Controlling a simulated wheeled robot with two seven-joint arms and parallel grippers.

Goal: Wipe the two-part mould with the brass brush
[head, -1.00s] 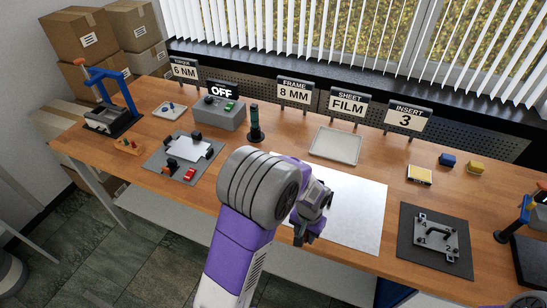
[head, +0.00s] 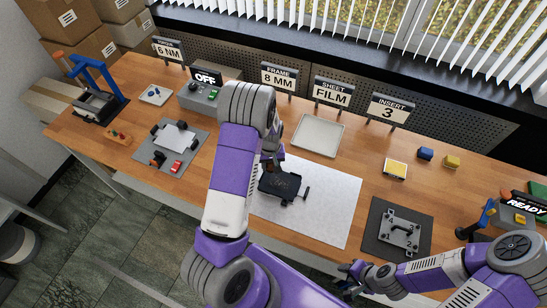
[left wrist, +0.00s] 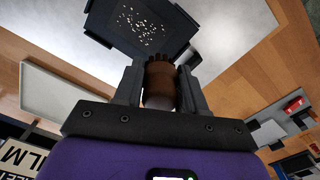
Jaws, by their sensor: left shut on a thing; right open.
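The mould (head: 282,186) is a dark block with a handle, lying on the white sheet in the middle of the table. In the left wrist view a dark plate of the mould (left wrist: 150,28) shows many pale specks on its face. My left gripper (head: 272,155) is over the mould's far side and shut on the brush (left wrist: 160,80), a brown round body between the fingers (left wrist: 160,95). Its toothed end points at the plate; I cannot tell if it touches. My right gripper (head: 352,278) is open and empty, off the table's front edge.
The white sheet (head: 335,210) has free room around the mould. A grey mat (head: 412,250) with a metal plate (head: 399,231) lies to the right. A pale tray (head: 318,136) is behind. A grey fixture board (head: 171,147) and OFF box (head: 198,96) stand left.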

